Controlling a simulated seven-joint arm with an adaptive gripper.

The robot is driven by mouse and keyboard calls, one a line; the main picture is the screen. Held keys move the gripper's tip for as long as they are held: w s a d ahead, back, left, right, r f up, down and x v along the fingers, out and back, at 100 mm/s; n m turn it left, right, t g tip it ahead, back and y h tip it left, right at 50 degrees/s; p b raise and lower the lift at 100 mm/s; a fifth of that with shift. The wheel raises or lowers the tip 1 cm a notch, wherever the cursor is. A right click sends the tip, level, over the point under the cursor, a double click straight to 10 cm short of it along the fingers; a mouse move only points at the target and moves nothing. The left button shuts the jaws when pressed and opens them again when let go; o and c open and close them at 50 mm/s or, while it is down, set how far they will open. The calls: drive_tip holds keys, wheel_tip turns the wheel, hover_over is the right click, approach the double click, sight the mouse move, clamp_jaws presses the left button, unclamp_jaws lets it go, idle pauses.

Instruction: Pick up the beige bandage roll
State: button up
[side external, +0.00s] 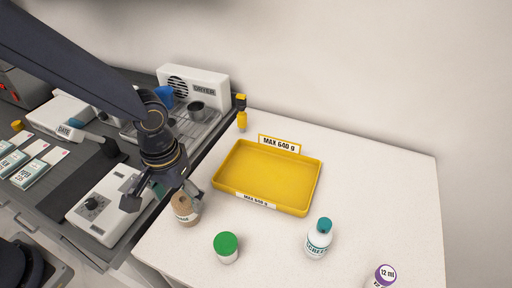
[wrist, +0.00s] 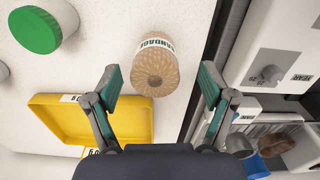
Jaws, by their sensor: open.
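The beige bandage roll (side external: 186,209) stands upright on the white table near its left edge, with a white label on its side. In the wrist view the bandage roll (wrist: 156,68) lies ahead of and between the two fingers, nearer the left one. My gripper (side external: 166,198) is open and empty, right at the roll in the side view, partly in front of it. In the wrist view my gripper (wrist: 160,82) has its green-padded fingers wide apart. I cannot tell whether a finger touches the roll.
A yellow tray (side external: 232,188) marked "MAX 640 g" lies behind the roll. A green-capped jar (side external: 226,247), a teal-capped bottle (side external: 318,238) and a purple-capped bottle (side external: 384,276) stand to the right. A grey-white device (side external: 108,208) sits left, across the table edge.

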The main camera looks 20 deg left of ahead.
drive_tip(key=f, duration=0.5)
drive_tip(key=shift+w+d+f, duration=0.1)
drive_tip(key=shift+w+d, duration=0.15)
drive_tip(key=shift+w, duration=0.1)
drive_tip(key=shift+c, duration=0.2)
drive_tip(key=c, duration=1.1)
drive_tip(key=shift+o, duration=0.2)
